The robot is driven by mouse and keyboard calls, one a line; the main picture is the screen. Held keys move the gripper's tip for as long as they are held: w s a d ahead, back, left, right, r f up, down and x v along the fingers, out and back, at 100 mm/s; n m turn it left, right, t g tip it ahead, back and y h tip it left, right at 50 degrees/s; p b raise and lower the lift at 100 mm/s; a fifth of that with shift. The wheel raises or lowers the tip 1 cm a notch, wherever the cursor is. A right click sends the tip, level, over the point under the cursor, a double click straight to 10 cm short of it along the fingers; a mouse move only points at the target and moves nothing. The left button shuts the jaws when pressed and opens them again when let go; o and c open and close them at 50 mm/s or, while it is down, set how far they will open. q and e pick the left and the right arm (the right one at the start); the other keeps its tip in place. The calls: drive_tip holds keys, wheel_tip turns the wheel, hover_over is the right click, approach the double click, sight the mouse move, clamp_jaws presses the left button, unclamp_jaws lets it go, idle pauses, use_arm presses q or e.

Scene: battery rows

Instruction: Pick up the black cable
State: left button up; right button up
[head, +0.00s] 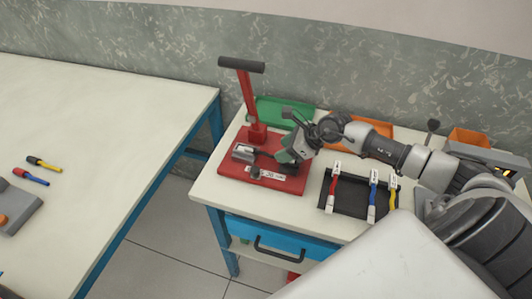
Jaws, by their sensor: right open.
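My right gripper (288,153) reaches in from the right and hangs over the right part of the red press base (237,169). It is open. A dark, thin piece (263,158) lies between the metal block on the press and my gripper; it may be the black cable or part of the press, I cannot tell which. I cannot tell whether the fingers touch it. The black tray (350,208) right of the press holds a red cable (333,188), a blue cable (372,195) and a yellow cable (393,196), with white ends. My left gripper is not in view.
The red press lever (247,95) with a black handle stands upright left of my gripper. A green bin (272,108) and orange bins (466,138) line the back. The white table (110,110) at left has two small coloured pieces and a grey block; its middle is clear.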

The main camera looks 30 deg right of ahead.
sight(266, 155)
drive_tip(key=p+x, duration=0.1)
drive_tip(key=x, duration=0.3)
drive_tip(key=shift+w+a, duration=0.15)
drive_tip(key=shift+w, duration=0.05)
clamp_jaws()
